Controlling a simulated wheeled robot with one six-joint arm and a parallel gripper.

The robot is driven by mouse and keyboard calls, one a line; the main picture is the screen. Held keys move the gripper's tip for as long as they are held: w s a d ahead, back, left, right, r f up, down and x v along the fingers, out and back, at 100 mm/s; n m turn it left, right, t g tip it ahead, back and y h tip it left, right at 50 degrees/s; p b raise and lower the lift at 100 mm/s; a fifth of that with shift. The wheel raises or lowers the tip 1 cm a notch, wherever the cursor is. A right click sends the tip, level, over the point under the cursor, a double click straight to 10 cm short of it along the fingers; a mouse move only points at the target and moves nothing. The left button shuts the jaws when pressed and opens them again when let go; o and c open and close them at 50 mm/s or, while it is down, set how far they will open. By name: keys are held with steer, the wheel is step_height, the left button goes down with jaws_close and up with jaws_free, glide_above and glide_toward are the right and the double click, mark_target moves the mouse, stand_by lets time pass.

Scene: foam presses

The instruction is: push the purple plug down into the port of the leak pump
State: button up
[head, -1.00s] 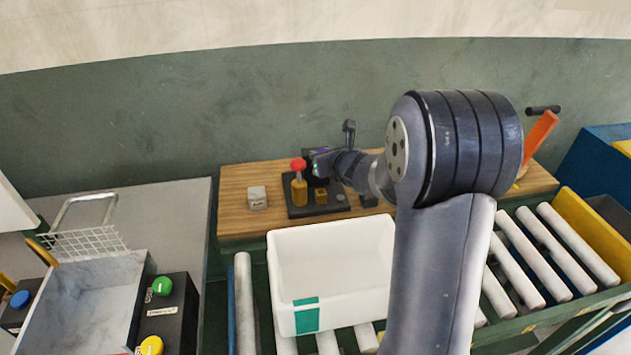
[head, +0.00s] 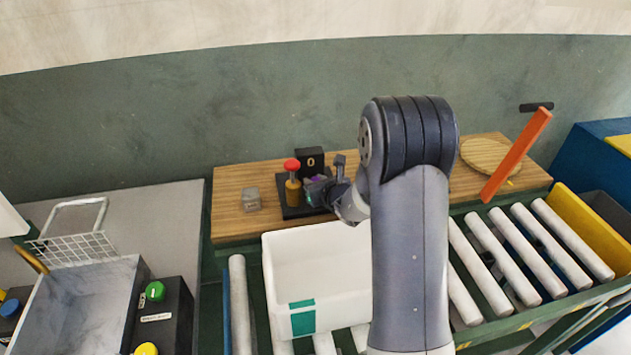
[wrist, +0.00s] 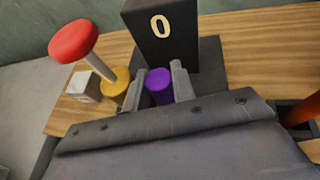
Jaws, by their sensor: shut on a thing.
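The purple plug (wrist: 159,86) sits between the two fingers of my gripper (wrist: 160,88), which is shut on it. In the head view the plug is a small purple patch (head: 317,178) at my gripper (head: 318,190), mostly hidden by it. The leak pump has a dark base (head: 291,209), a black block marked 0 (head: 310,162) and a brass cylinder (head: 293,193) with a red knob (head: 292,164). My gripper is over the base, in front of the black block and right of the red knob. The port is hidden, so I cannot tell how the plug stands to it.
A small grey block (head: 251,199) lies left of the pump on the wooden bench (head: 232,218). A white bin (head: 318,262) stands in front on the rollers. An orange lever (head: 517,155) rises at the right. The bench's left end is clear.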

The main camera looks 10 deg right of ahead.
steer(key=shift+f, duration=0.1)
steer(key=o, duration=0.7)
steer(key=shift+s+r, duration=0.1)
steer(key=shift+r, duration=0.15)
steer(key=b+v, duration=0.1)
steer(key=v, duration=1)
steer(key=shift+s+d+b, duration=0.15)
steer(key=shift+s+b, duration=0.25)
